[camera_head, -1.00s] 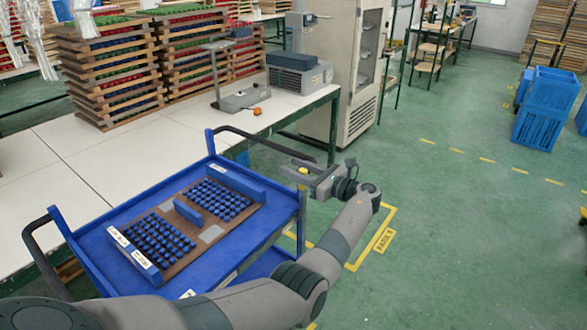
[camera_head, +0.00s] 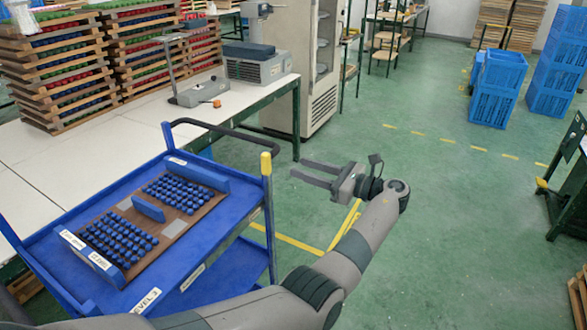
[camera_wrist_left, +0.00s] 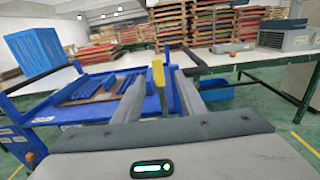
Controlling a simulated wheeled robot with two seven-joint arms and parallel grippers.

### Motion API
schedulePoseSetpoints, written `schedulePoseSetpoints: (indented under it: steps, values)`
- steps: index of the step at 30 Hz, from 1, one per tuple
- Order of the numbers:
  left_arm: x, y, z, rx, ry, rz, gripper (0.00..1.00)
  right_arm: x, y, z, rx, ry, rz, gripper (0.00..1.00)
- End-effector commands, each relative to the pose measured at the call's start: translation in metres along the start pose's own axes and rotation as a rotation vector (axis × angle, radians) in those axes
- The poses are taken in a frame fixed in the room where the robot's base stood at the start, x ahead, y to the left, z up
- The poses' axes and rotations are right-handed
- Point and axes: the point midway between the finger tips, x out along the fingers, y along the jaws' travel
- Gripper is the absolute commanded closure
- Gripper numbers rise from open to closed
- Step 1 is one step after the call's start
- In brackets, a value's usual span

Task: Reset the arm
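My left gripper (camera_head: 302,172) shows in the head view to the right of the blue cart (camera_head: 225,215). Its two fingers are apart, with nothing between them. It is a short way off the cart's corner post, which has a yellow cap (camera_head: 266,163). In the left wrist view, the yellow cap (camera_wrist_left: 158,74) shows between the open fingers, with the cart behind it. My right gripper is in neither view.
On the cart lies a brown tray (camera_head: 172,229) with several blue knobs. The white worktable (camera_head: 120,145) bears stacked trays (camera_head: 60,75) and a scale (camera_head: 200,94). Blue crates (camera_head: 495,85) stand at the right. Green floor right of the gripper is open.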

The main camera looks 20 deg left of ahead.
Motion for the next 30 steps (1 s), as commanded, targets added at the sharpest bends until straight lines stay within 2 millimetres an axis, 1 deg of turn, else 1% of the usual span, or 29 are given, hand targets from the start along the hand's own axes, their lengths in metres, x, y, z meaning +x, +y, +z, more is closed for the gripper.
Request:
schedulePoseSetpoints:
  steps: [5, 18, 22, 23, 26, 29, 30]
  values:
    - [-0.007, 0.000, 0.000, 0.000, 0.000, 0.000, 0.62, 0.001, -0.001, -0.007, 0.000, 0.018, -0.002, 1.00]
    - [-0.007, 0.000, 0.000, 0.000, 0.000, 0.000, 0.62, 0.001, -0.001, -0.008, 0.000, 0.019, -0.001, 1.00]
    - [-0.006, -0.001, -0.007, -0.001, 0.007, -0.010, 0.62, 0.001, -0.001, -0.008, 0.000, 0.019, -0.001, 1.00]
    - [-0.005, -0.001, -0.011, -0.002, 0.011, -0.016, 0.62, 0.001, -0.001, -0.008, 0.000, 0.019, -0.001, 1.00]
    - [-0.002, -0.003, -0.034, -0.009, 0.038, -0.049, 0.62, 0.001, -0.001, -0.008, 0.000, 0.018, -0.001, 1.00]
    - [0.002, -0.005, -0.073, -0.026, 0.089, -0.103, 0.62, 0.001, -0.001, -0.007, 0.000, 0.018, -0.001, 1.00]
    - [0.003, -0.005, -0.092, -0.037, 0.117, -0.128, 0.62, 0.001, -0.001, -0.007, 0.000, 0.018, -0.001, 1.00]
